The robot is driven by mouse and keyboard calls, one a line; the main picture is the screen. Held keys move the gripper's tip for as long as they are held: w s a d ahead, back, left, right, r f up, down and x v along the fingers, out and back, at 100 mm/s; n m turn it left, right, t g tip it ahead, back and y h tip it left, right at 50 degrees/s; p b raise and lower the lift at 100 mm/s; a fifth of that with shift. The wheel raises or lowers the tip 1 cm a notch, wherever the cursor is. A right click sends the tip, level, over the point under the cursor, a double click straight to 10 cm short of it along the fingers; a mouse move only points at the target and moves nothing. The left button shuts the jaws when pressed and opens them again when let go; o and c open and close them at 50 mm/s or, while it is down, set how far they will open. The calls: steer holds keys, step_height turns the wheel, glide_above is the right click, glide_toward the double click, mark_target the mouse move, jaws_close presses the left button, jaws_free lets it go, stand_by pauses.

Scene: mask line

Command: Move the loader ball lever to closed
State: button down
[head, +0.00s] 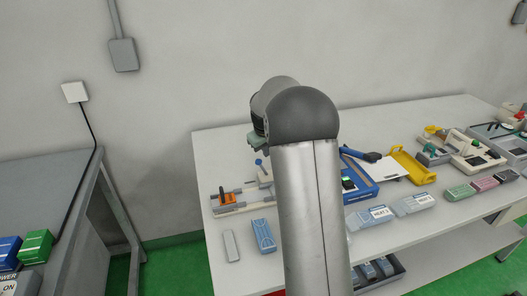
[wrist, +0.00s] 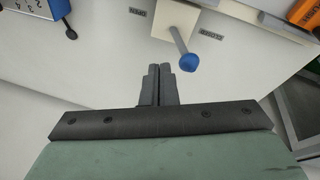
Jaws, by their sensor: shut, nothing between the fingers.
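The ball lever has a grey stem and a blue ball knob (wrist: 190,62). In the wrist view it sticks out from a pale block (wrist: 174,20) between two small upside-down labels. The left label (wrist: 137,11) seems to read OPEN, the right one (wrist: 211,37) CLOSED. The stem leans slightly right in that view. My gripper (wrist: 158,68) is shut and empty, its fingertips just left of the knob, apparently apart from it. In the head view the blue knob (head: 258,162) shows left of my arm, which hides most of my gripper.
An orange part (head: 225,198) sits on a grey fixture left of my arm; an orange part also shows at the wrist view's top right (wrist: 305,12). A blue box (head: 262,235) lies in front. A blue device (head: 360,185) and yellow tray (head: 410,166) stand to the right.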

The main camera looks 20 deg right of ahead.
steer(key=shift+r+p, duration=0.4)
steer(key=shift+r, duration=0.25)
steer(key=w+p+v, duration=0.1)
steer(key=v, duration=1.1)
steer(key=shift+d+r, duration=0.3)
steer(key=shift+r, duration=0.3)
steer(key=s+a+f+g, duration=0.1)
steer(key=s+a+f, duration=0.2)
steer(key=s, duration=0.9)
steer(key=s+a+f+m+g+y, duration=0.1)
steer(key=s+a+f, duration=0.3)
steer(key=s+a, duration=0.4)
steer(key=s+a+f+y, duration=0.1)
steer(key=s+a+f, duration=0.2)
steer(key=s, duration=1.2)
steer(key=a, duration=0.3)
steer(key=shift+s+a+f+m+g, duration=0.3)
steer(key=shift+s+m+g, duration=0.1)
